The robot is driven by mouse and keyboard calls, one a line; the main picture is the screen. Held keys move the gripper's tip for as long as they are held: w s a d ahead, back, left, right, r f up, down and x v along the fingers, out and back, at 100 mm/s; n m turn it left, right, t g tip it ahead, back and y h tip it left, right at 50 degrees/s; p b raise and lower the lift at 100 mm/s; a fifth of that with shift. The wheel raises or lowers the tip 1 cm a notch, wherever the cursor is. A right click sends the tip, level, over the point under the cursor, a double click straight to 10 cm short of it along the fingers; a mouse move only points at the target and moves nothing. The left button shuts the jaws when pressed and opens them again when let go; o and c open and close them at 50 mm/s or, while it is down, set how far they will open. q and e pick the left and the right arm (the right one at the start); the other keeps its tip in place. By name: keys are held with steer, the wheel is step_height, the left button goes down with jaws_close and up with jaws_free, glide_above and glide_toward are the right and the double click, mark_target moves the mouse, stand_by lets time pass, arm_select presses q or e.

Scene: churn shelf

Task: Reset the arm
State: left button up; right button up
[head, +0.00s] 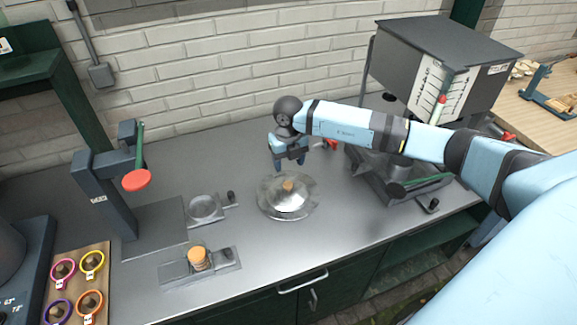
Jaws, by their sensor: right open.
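My right arm reaches in from the right side of the head view, across the grey counter. My right gripper (290,161) points down over the counter and is open, with nothing seen between its fingers. It appears just behind and above a round metal lid or dish (289,204) with a wooden knob (288,186). Whether it touches anything is hard to tell, but it seems apart from the knob. My left gripper does not show.
A grey machine (420,60) stands behind my right arm. A press with a green lever and red disc (137,180) stands at left. A small dish (203,208) and a cork-topped piece (198,257) lie nearby. A wooden board (75,262) holds colored rings. The counter's back middle (215,150) is clear.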

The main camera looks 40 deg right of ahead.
step_height(320, 180, up, 2)
steer(key=shift+r, duration=0.1)
stand_by(0.4)
